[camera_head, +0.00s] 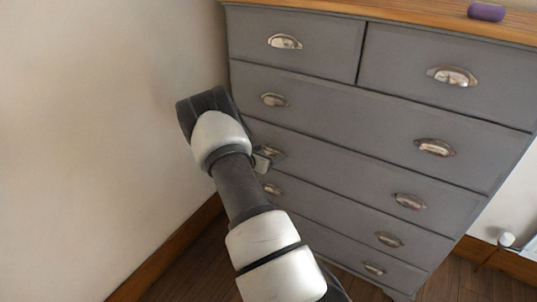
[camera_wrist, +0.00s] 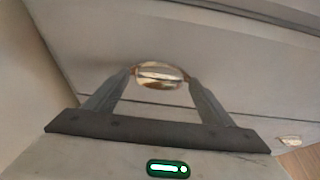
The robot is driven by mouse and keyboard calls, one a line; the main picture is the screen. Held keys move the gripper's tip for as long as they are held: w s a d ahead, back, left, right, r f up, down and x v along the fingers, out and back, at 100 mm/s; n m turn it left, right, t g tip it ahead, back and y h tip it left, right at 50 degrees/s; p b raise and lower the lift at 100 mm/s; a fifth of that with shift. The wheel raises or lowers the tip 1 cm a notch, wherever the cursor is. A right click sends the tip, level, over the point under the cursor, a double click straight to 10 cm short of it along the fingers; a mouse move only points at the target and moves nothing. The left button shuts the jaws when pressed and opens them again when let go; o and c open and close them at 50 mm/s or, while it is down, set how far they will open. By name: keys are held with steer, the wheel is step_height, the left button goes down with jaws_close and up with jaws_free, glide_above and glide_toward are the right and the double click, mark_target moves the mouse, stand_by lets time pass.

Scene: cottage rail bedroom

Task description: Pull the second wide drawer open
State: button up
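The grey chest of drawers (camera_head: 330,115) has two small drawers on top and several wide drawers below. The second wide drawer (camera_head: 340,178) looks shut, flush with the front. It has a left metal cup handle (camera_head: 272,151) and a right one (camera_head: 409,202). My gripper (camera_head: 264,160) is at the left handle, partly hidden behind my arm. In the wrist view, my gripper's (camera_wrist: 160,76) fingers are spread wide, one at each side of the cup handle (camera_wrist: 158,74). The tips are close to its ends; I cannot tell whether they touch.
A bare wall (camera_head: 90,130) stands close on the left. A purple object (camera_head: 486,12) lies on the wooden top (camera_head: 400,17). Wooden floor (camera_head: 450,285) shows in front of the chest. A white-ended thing (camera_head: 506,240) is at the lower right.

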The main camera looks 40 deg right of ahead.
steer(key=c, duration=1.2)
steer(key=shift+o, duration=0.2)
steer(key=s+a+p, duration=0.1)
steer(key=s+a, duration=0.3)
steer(key=a, duration=0.7)
steer(key=s+a+p, duration=0.1)
steer(key=s+a, duration=0.4)
steer(key=a, duration=0.6)
steer(key=shift+s+a, duration=0.15)
steer(key=shift+a, duration=0.05)
steer(key=o, duration=1.3)
steer(key=p+v, duration=0.3)
steer(key=v, duration=1.4)
steer(key=shift+s+a, duration=0.2)
